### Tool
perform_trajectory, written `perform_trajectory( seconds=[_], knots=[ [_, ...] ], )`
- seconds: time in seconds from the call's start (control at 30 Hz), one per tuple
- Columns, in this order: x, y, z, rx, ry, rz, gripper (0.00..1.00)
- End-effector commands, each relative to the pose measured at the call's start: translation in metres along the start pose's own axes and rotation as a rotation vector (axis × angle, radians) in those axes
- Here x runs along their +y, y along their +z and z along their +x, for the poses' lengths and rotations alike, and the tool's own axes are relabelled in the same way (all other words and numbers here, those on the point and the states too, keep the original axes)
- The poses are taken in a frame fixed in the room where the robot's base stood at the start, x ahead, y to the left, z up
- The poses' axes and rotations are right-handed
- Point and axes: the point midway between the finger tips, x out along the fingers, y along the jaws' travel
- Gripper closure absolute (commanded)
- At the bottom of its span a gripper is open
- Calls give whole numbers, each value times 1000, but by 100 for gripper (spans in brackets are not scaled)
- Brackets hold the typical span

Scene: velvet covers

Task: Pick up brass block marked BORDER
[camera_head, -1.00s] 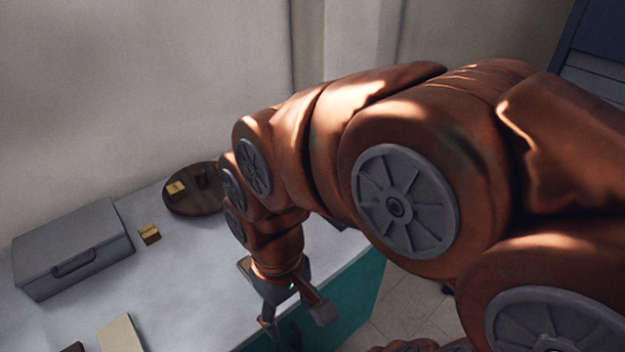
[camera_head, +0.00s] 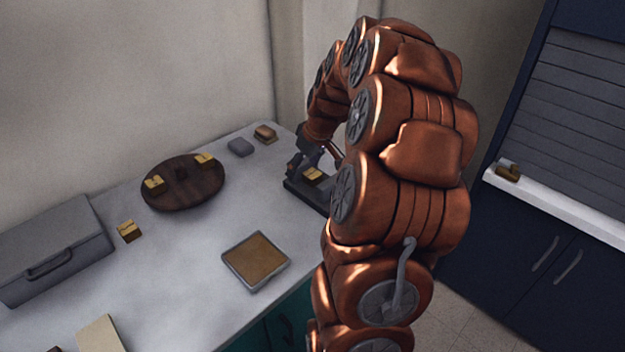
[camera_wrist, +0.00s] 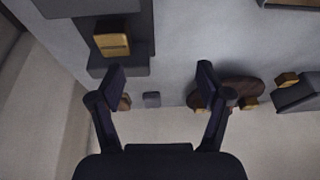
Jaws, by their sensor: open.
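Several small brass blocks are in view; their markings are too small to read, so I cannot tell which says BORDER. One brass block (camera_head: 312,175) sits on a dark grey stand (camera_head: 300,190) at the back right; it also shows in the wrist view (camera_wrist: 112,43), beyond the left finger. Two more, a left one (camera_head: 154,184) and a right one (camera_head: 204,158), sit on a round dark board (camera_head: 180,203). Another brass block (camera_head: 129,231) lies on the table near a grey case. My gripper (camera_wrist: 162,75) is open and empty, by the stand, whose block it partly hides in the head view.
The grey case (camera_head: 50,245) stands at left. A square tray (camera_head: 256,262) with a brown inset lies mid-table. A grey block (camera_head: 241,147) and a block with a reddish top (camera_head: 265,133) are at the back. Another block (camera_head: 508,173) rests on the white ledge at right.

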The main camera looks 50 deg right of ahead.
Motion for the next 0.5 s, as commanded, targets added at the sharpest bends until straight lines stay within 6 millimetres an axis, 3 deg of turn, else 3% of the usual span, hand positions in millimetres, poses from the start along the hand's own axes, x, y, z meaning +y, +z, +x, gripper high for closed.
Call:
perform_trajectory(
  seconds=[0.1, 0.2, 0.5],
  knots=[
    [36, 5, 8, 23, 29, 14, 23],
    [52, 8, 10, 32, 43, 17, 23],
    [58, 7, 31, 35, 47, 16, 23]
  ],
)
